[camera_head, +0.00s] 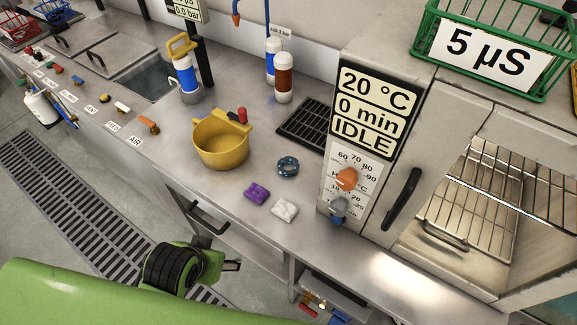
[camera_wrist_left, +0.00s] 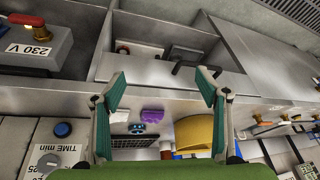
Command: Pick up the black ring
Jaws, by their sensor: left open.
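The black ring (camera_head: 288,167), dark with bluish speckles, lies on the steel counter between the yellow tub and the oven's control panel. In the left wrist view the ring (camera_wrist_left: 137,128) appears small beyond the fingers, near the purple cloth. My left gripper (camera_head: 232,265) is in front of the counter, below and left of the ring in the head view, and apart from it. Its two fingers (camera_wrist_left: 163,92) are spread wide with nothing between them. My right gripper is in neither view.
A purple cloth (camera_head: 257,193) and a white cloth (camera_head: 284,210) lie in front of the ring. The yellow tub (camera_head: 222,142) stands to its left. The oven (camera_head: 440,190) is at right, a black grate (camera_head: 302,122) behind. A drawer handle (camera_head: 207,217) sticks out below the counter.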

